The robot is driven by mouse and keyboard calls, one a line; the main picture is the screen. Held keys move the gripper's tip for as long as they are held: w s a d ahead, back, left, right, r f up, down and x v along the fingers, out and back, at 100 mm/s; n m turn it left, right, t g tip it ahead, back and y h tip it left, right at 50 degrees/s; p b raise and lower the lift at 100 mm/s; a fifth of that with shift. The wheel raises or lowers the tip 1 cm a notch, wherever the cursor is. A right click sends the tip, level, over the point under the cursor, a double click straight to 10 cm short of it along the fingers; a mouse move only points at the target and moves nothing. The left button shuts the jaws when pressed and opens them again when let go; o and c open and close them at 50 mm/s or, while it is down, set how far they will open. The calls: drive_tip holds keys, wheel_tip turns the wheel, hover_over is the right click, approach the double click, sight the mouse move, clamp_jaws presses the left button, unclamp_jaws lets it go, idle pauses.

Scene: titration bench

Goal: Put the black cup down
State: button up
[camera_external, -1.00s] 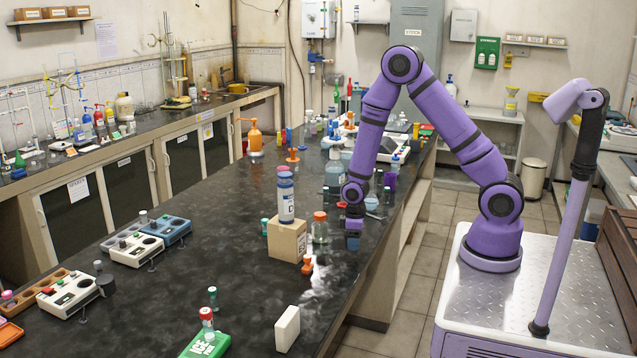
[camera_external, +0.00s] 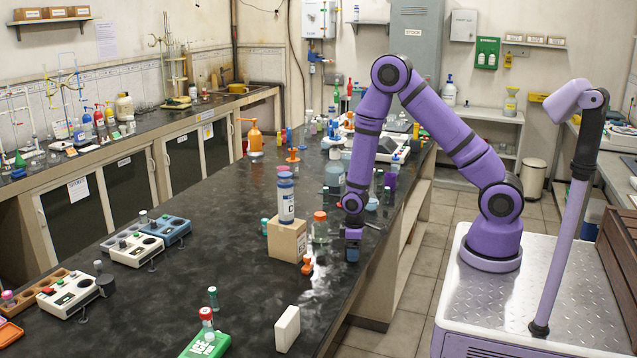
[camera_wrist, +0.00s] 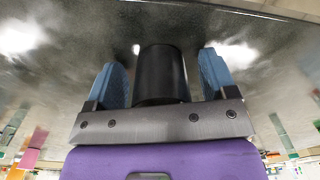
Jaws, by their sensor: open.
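The black cup (camera_wrist: 162,78) shows in the wrist view between the two blue fingers of my gripper (camera_wrist: 161,70). There is a visible gap between the cup and each finger, so the jaws are open around it and not pressing on it. The dark bench top lies behind the cup; its contact with the bench is hard to make out. In the external view my gripper (camera_external: 352,253) points down low over the right edge of the dark bench (camera_external: 250,270). The cup cannot be made out there.
Several bottles stand behind the arm. A white block (camera_external: 287,328) stands nearer the camera.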

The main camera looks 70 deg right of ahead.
wheel_tip(320, 180, up, 23)
drive_tip(key=s+t, duration=0.1)
drive_tip(key=s, duration=0.2)
drive_tip(key=s+r+m+t, duration=0.3)
drive_tip(key=s+r+t, duration=0.1)
drive_tip(key=s+r, duration=1.5)
drive_tip(key=shift+s+d+r, duration=0.35)
drive_tip(key=shift+s+d, duration=0.05)
drive_tip(key=shift+s, duration=0.45)
